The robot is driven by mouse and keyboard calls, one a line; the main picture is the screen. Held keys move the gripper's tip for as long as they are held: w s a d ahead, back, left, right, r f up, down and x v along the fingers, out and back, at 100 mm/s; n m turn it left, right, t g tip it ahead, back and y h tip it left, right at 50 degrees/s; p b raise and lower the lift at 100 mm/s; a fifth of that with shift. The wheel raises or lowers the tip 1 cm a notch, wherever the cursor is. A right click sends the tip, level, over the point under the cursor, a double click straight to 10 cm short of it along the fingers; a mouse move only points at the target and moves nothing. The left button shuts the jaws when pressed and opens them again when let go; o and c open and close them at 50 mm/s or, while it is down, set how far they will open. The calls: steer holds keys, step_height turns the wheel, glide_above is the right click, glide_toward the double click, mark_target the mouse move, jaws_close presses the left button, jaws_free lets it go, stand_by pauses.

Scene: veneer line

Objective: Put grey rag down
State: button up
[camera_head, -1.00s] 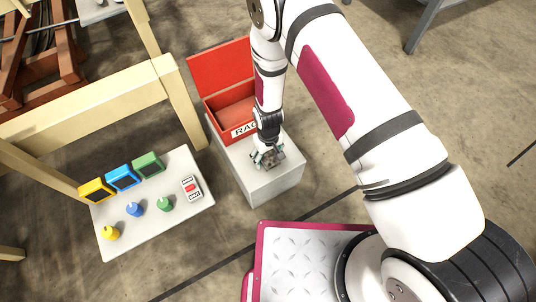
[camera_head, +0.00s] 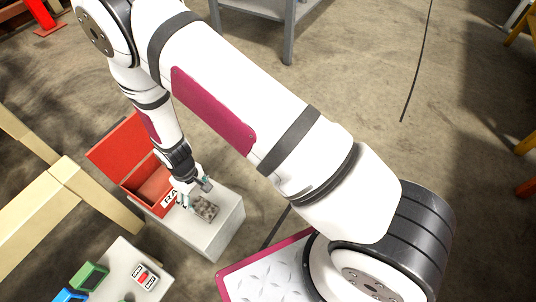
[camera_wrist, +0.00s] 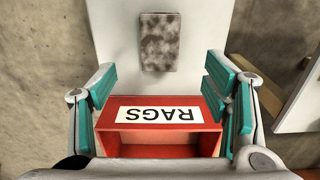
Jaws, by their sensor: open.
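The grey rag (camera_head: 206,208) lies flat on the top of a pale grey block (camera_head: 226,222), in front of the red box labelled RAGS (camera_head: 140,183). In the wrist view the mottled rag (camera_wrist: 160,41) lies beyond the fingertips and apart from them. My gripper (camera_head: 194,189) is open and empty, just above the block between the rag and the box. In the wrist view its teal-padded fingers (camera_wrist: 164,93) are spread wide, with the red box (camera_wrist: 163,140) showing between them.
A white panel (camera_head: 127,270) with a red-and-white switch (camera_head: 144,276) and green (camera_head: 88,275) and blue (camera_head: 69,296) cases stands at the lower left. Wooden beams (camera_head: 70,195) run beside the box. A grey metal stand (camera_head: 288,35) is at the back.

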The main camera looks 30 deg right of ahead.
steer(key=s+d+r+m, duration=0.1)
steer(key=d+r, duration=0.3)
steer(key=r, duration=0.6)
steer(key=d+r+m, duration=0.1)
steer(key=d+r, duration=0.2)
steer(key=r, duration=0.8)
steer(key=s+d+r+m, duration=0.1)
steer(key=d+r, duration=0.3)
steer(key=r, duration=0.6)
steer(key=s+d+r+m, duration=0.2)
steer(key=s+d+r, duration=0.5)
steer(key=s+r, duration=0.5)
steer(key=s+d+r+m, duration=0.1)
steer(key=s, duration=0.6)
steer(key=s+d+r+m, duration=0.1)
steer(key=s+d, duration=0.1)
steer(key=s, duration=0.6)
steer(key=shift+d+r, duration=0.2)
steer(key=shift+d, duration=0.1)
steer(key=shift+w, duration=0.1)
